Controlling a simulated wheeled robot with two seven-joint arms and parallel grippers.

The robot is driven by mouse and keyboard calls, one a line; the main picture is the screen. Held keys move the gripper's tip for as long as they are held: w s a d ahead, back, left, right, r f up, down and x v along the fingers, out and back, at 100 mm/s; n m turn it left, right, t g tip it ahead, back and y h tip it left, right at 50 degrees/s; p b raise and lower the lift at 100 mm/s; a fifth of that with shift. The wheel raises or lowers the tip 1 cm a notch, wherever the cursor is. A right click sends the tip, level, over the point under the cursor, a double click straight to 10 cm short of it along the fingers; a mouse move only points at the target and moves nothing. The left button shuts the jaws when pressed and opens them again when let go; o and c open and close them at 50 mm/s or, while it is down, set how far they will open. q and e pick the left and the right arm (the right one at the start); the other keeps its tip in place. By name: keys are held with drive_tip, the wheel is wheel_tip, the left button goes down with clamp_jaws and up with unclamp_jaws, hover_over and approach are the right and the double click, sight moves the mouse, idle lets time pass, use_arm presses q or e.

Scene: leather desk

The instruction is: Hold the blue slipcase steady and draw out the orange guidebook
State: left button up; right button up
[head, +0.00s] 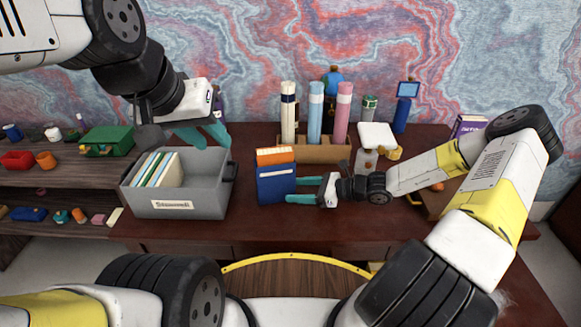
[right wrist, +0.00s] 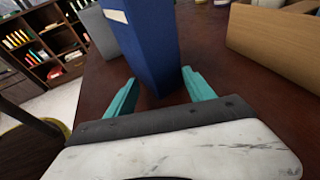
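The blue slipcase (head: 276,187) stands upright on the desk in the middle of the head view. The orange guidebook (head: 275,156) sits in it, its upper part showing above the blue. My right gripper (head: 294,190) is open at the slipcase's right side. In the right wrist view, the slipcase (right wrist: 150,45) rises between and just beyond the spread teal fingertips (right wrist: 162,78); I cannot tell whether they touch it. The guidebook is not visible there. My left gripper (head: 212,142) is open and empty above the grey bin, left of and higher than the guidebook.
The grey bin (head: 190,196) with several books stands left of the slipcase. A wooden holder (head: 312,150) with upright tubes stands behind it. A white-topped jar (head: 366,160) is to the right. The desk in front of the slipcase (head: 300,225) is clear.

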drive_tip(key=shift+w+a+f, duration=0.15)
drive_tip(key=shift+a+f, duration=0.05)
drive_tip(key=shift+a, duration=0.4)
clamp_jaws()
drive_tip(key=shift+o, duration=1.2)
unclamp_jaws()
